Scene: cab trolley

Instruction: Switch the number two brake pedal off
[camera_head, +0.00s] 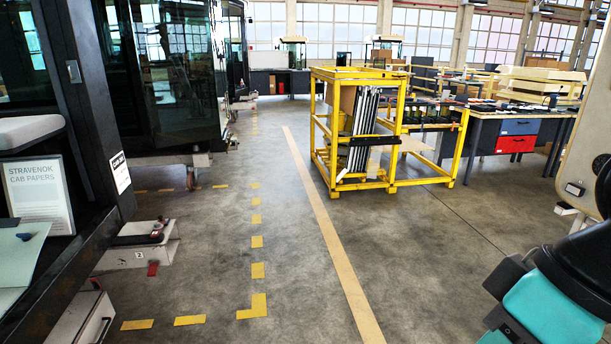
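A low white box (136,258) with a small dark mark that looks like a 2 stands on the floor at the left, under the cab trolley. A red pedal-like tab (153,268) sticks out low at its front, and a dark piece lies on its top. I cannot tell from here whether this brake is on or off. A teal and black part of my own arm shows at the lower right edge, far from the box. My gripper's fingers are not in view.
A sign reading Stravenok Cab Papers (38,195) and a dark post (85,110) stand at the near left. Another white box (85,318) is at the lower left. A yellow rack (400,128) stands mid-right. The grey floor between, with yellow markings, is clear.

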